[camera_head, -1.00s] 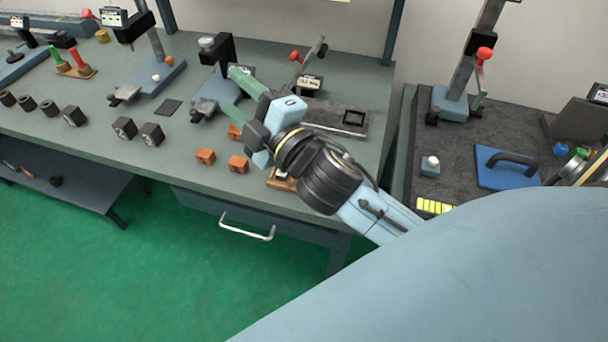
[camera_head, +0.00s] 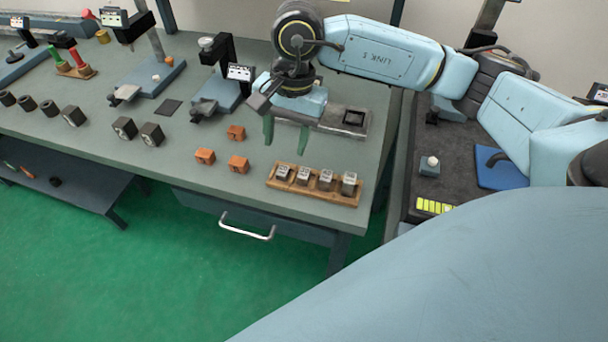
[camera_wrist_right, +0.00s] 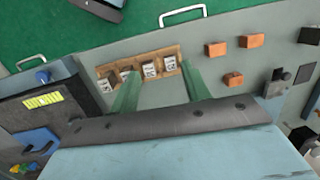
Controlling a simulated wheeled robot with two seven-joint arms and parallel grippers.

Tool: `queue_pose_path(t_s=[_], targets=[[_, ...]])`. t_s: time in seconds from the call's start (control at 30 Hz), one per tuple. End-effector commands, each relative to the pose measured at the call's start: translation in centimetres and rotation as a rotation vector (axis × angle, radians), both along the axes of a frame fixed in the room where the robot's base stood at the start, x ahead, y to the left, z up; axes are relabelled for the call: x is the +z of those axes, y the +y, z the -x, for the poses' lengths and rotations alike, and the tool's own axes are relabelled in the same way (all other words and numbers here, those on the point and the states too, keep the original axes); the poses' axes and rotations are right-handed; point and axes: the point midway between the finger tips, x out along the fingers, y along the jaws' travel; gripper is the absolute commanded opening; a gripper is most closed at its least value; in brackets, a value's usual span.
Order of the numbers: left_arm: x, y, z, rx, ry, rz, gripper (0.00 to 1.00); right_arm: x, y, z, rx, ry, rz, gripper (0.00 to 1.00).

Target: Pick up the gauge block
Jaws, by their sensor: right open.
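Several small silver-grey gauge blocks (camera_head: 303,176) stand in a row in a wooden rack (camera_head: 338,196) near the bench's front right edge. They also show in the right wrist view, where one block (camera_wrist_right: 149,68) has a marking too small to read for certain. My right gripper (camera_head: 285,150) is open and empty, its two green fingers pointing down above the bench, behind the rack. In the right wrist view the fingers (camera_wrist_right: 160,83) lie apart on either side of part of the rack, with the blocks beyond the tips. My left gripper is not in view.
Several orange blocks (camera_head: 237,163) lie left of the rack. Gauge stands and dark cylinders (camera_head: 124,128) occupy the left. A dark side table (camera_head: 398,213) adjoins the right.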

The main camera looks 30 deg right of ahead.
Motion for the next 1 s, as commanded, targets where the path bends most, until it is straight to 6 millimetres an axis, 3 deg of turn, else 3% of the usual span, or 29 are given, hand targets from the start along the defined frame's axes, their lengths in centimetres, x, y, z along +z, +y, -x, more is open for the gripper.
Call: queue_pose_path(t_s=[0.1, 0.2, 0.5, 0.77, 1.0], targets=[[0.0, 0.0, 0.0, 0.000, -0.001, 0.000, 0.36, 0.5, -3.0, -0.6, 0.007, -0.010, 0.123, 0.47], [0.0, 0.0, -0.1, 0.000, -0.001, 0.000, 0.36, 0.0, -3.8, -0.7, 0.009, -0.008, 0.160, 0.47], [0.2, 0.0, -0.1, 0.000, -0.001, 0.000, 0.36, -5.5, -3.9, -0.6, 0.009, -0.006, 0.161, 0.47], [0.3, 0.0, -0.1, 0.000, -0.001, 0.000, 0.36, -7.7, -3.9, -0.6, 0.009, -0.009, 0.160, 0.47], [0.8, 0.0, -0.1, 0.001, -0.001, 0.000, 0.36, -11.1, -4.1, -0.3, 0.009, -0.006, 0.158, 0.47]])
